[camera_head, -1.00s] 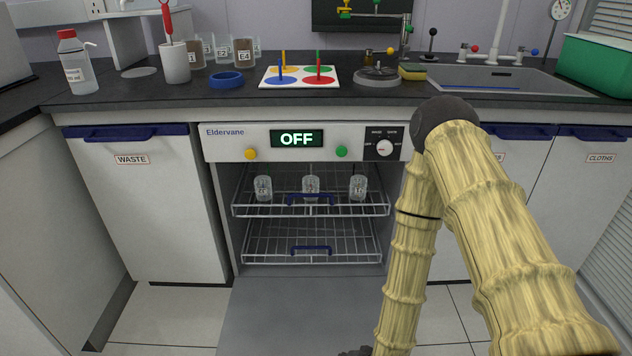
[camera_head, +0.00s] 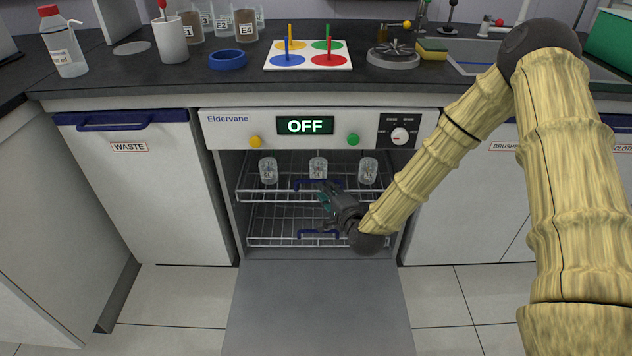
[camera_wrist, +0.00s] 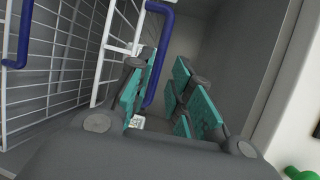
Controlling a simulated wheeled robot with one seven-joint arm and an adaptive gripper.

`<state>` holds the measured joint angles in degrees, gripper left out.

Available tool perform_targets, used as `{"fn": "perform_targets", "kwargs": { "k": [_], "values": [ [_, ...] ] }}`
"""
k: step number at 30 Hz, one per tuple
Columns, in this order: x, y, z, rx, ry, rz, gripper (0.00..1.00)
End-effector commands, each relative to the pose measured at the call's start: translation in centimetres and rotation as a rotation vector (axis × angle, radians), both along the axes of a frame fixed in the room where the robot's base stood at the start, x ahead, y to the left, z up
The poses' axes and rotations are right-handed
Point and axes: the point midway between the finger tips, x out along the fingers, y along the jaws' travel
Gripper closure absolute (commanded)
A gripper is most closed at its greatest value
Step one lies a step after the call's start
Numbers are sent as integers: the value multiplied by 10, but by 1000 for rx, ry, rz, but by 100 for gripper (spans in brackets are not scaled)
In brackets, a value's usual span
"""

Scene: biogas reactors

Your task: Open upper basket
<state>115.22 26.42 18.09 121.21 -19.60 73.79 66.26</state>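The upper basket (camera_head: 258,196) is a white wire rack in the open dishwasher (camera_head: 222,128), holding three glass jars (camera_head: 268,170). Its blue handle (camera_head: 303,184) is partly hidden by my gripper (camera_head: 327,204), which is in front of it and a little below. In the wrist view, my gripper (camera_wrist: 166,82) is open, with teal pads on both fingers. The blue handle (camera_wrist: 160,50) shows in the gap between the fingers, close to the left finger. I cannot tell whether they touch.
The lower basket (camera_head: 268,241) has its own blue handle (camera_head: 308,234), just below my gripper. The lowered door (camera_head: 315,300) lies flat in front. The control panel (camera_head: 228,140) overhangs the baskets and reads OFF. The counter (camera_head: 205,88) above carries a peg board and jars.

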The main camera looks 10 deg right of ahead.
Motion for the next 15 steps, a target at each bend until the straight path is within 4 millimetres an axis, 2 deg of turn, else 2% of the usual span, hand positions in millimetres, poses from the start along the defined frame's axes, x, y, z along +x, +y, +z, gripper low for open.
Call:
{"fn": "perform_targets", "kwargs": {
  "k": [9, 15],
  "values": [
    [49, 11, -11, -2, 0, 2, 79],
    [66, 17, -14, -2, 1, 5, 79]
  ]
}}
